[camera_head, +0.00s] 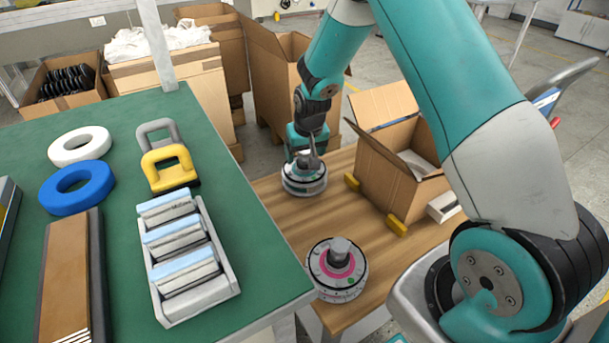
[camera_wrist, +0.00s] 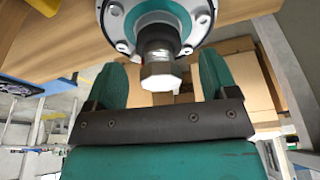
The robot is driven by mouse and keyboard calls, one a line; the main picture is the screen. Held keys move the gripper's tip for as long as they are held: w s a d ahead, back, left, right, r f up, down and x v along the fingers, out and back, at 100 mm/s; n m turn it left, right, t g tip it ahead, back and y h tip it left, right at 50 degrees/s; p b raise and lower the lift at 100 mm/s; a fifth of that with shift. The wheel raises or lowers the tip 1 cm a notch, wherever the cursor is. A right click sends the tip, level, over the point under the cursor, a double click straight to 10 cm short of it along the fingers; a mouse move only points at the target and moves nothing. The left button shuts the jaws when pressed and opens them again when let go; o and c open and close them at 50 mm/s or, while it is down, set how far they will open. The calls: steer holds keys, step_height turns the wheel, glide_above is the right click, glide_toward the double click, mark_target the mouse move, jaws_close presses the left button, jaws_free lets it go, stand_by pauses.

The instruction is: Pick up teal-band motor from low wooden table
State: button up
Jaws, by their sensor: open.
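The teal-band motor (camera_head: 304,182) stands on the low wooden table (camera_head: 266,190), toward its far end. In the wrist view the motor (camera_wrist: 128,20) shows a silver rim with bolts, a teal ring and a grey shaft (camera_wrist: 161,68) with a hex end. My gripper (camera_head: 309,148) is right above the motor in the head view and hides part of its top. In the wrist view my gripper (camera_wrist: 161,78) is open, with a teal finger on each side of the shaft. Gaps show between the fingers and the shaft.
A pink-band motor (camera_head: 337,270) stands on the near part of the wooden table. An open cardboard box (camera_head: 399,172) with yellow blocks (camera_head: 396,226) at its base is to the right. The green-topped table (camera_head: 115,215) stands close on the left, holding rings and a grey tray (camera_head: 221,255).

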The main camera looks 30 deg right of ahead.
steer(key=x, duration=0.3)
steer(key=shift+s, duration=0.1)
steer(key=shift+r, duration=0.1)
jaws_close()
steer(key=shift+r, duration=0.1)
